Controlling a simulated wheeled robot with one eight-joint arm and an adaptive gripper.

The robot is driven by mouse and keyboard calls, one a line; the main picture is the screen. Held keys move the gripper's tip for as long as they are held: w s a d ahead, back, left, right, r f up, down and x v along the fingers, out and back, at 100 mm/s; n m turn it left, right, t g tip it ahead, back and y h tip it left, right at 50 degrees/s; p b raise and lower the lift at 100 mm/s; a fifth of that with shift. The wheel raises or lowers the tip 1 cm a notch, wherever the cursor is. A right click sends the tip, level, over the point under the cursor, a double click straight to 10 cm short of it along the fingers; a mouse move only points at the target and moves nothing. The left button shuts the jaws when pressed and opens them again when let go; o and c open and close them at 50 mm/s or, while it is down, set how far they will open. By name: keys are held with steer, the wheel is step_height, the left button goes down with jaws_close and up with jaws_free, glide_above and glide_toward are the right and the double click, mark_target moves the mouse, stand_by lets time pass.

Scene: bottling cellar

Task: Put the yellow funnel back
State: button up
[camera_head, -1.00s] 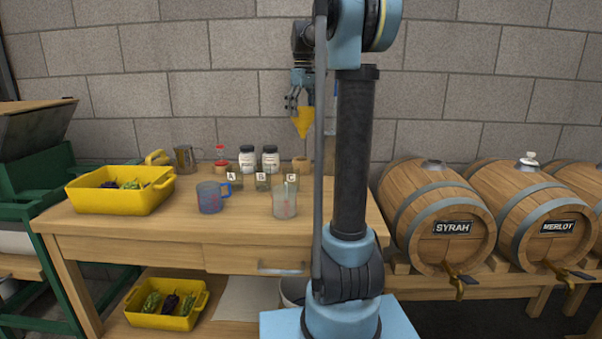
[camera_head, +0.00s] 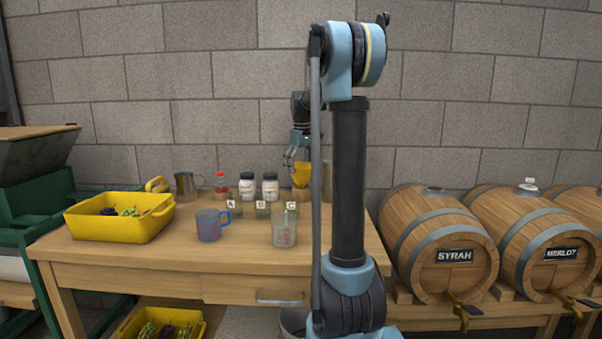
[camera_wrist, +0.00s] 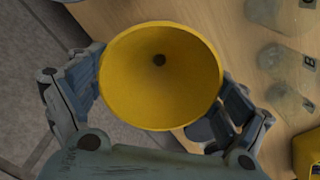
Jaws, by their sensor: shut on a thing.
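The yellow funnel (camera_head: 303,175) is held by my gripper (camera_head: 299,160) at the back of the wooden table, close to the wall. In the wrist view the funnel (camera_wrist: 160,75) shows its wide mouth and dark central hole, with the fingers of my gripper (camera_wrist: 155,100) pressed on both sides of it. A small wooden stand (camera_head: 299,193) shows just under the funnel in the head view. The funnel's lower end is at or in it; I cannot tell which. My arm hides what lies to the right.
Jars labelled A, B and C (camera_head: 262,210) stand in front of the stand. A yellow crate (camera_head: 118,222) is at left. Barrels (camera_head: 440,240) stand to the right.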

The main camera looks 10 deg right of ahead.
steer(key=shift+f, duration=0.45)
steer(key=shift+f, duration=0.6)
steer(key=o, duration=0.7)
step_height(320, 180, up, 13)
steer(key=shift+r, duration=0.15)
steer(key=shift+s, duration=0.1)
